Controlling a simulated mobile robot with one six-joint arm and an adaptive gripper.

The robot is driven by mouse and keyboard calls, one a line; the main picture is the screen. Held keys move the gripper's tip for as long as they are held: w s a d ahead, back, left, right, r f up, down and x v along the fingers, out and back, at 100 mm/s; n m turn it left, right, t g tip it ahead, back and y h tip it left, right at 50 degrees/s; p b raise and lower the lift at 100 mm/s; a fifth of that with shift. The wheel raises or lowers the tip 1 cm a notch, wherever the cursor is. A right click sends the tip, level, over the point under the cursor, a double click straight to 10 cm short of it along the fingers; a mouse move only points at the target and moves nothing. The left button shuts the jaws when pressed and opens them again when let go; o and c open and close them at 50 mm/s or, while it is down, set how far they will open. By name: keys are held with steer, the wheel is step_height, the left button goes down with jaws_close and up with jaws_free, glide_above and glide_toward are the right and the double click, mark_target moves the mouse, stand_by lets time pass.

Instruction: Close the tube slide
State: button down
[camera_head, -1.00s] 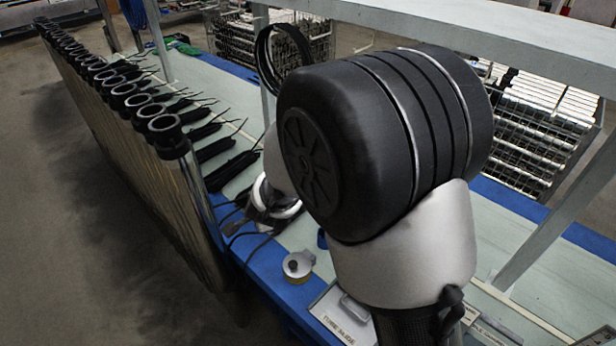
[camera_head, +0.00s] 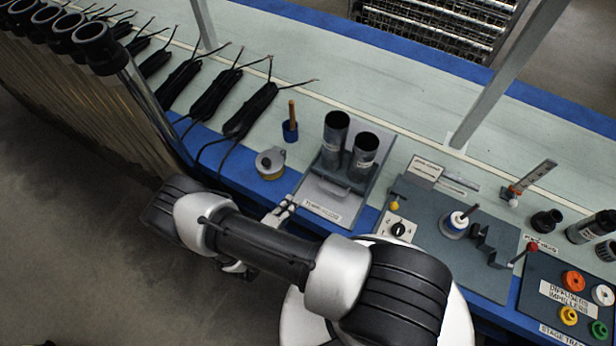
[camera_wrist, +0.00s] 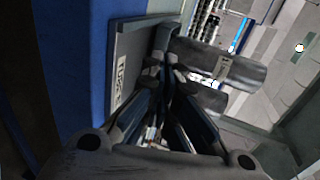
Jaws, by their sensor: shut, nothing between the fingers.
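The tube slide (camera_head: 318,207) is a grey tray with a label on its front edge and a raised handle near the front. Two dark grey tubes stand on it, a left tube (camera_head: 334,140) and a right tube (camera_head: 364,156). My gripper (camera_head: 287,205) is shut and empty at the slide's front left corner, close to the handle. In the wrist view the fingertips (camera_wrist: 160,77) are together in front of the handle, with the slide's labelled edge (camera_wrist: 121,80) to their left. I cannot tell whether they touch it.
A yellow-and-grey tape roll (camera_head: 270,162) and a blue holder with a brown stick (camera_head: 290,130) are left of the slide. A grey fixture plate (camera_head: 430,235) is to its right. Tall tubes with black rings (camera_head: 98,47) line the far left. The floor in front is clear.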

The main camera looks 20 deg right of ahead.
steer(key=b, duration=0.3)
glide_toward(316, 170)
steer(key=x, duration=0.2)
steer(key=f+x, duration=0.1)
steer(key=x, duration=0.2)
steer(key=shift+d, duration=0.1)
steer(key=shift+w+d, duration=0.45)
steer(key=shift+r, duration=0.1)
